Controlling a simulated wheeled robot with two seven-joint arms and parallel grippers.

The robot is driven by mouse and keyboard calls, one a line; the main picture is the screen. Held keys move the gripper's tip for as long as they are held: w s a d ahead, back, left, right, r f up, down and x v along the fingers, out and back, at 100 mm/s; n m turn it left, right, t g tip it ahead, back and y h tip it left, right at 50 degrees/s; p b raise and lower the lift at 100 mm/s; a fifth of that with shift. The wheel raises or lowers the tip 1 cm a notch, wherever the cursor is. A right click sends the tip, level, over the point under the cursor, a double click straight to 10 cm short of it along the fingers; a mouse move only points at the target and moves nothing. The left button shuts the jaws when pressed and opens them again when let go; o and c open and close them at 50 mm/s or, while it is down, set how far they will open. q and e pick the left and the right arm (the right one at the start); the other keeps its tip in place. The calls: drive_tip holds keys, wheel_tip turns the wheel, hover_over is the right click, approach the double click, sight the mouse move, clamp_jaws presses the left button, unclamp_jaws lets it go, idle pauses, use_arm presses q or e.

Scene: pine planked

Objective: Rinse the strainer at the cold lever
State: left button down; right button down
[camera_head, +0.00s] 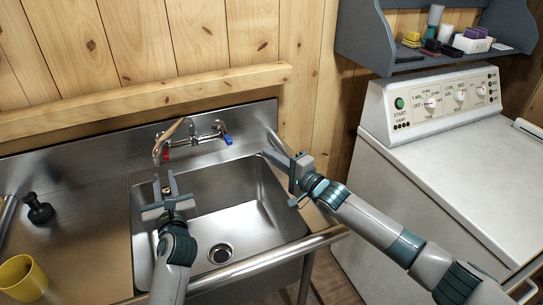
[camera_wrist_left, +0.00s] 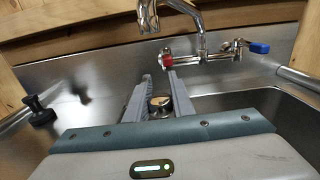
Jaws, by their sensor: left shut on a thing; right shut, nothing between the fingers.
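My left gripper (camera_head: 167,185) is over the left part of the sink basin (camera_head: 262,205), below the faucet (camera_head: 172,130). It is shut on a small round metal piece, which looks like the strainer (camera_wrist_left: 160,103), with a tan top; the fingers partly hide it. The cold lever (camera_head: 228,140) is blue, right of the spout; it also shows in the left wrist view (camera_wrist_left: 259,48). A red lever (camera_head: 166,155) is on the left, near the spout. No water is visible. My right gripper (camera_head: 296,172) is shut and empty near the sink's right rim, apart from the blue lever.
A yellow mug (camera_head: 22,278) and a black knobbed object (camera_head: 38,210) stand on the left counter. The basin floor is bare around the drain (camera_head: 220,253). A white appliance (camera_head: 430,150) and a blue-grey shelf (camera_head: 375,40) are at the right.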

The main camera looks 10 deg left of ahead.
sight(166, 194)
use_arm(q)
drive_tip(key=shift+p+v, duration=0.3)
drive_tip(key=shift+v, duration=3.75)
drive_tip(key=shift+s+a, duration=0.1)
drive_tip(key=shift+a, duration=0.05)
drive_tip(key=shift+p, duration=0.3)
drive_tip(key=s+d+r+p, duration=0.2)
drive_tip(key=s+r+p, duration=0.1)
drive_tip(key=s+r, duration=0.1)
drive_tip(key=shift+s+d+p, duration=0.2)
drive_tip(key=shift+d+p, duration=0.05)
drive_tip(key=shift+p, duration=0.15)
drive_tip(key=shift+d, duration=0.1)
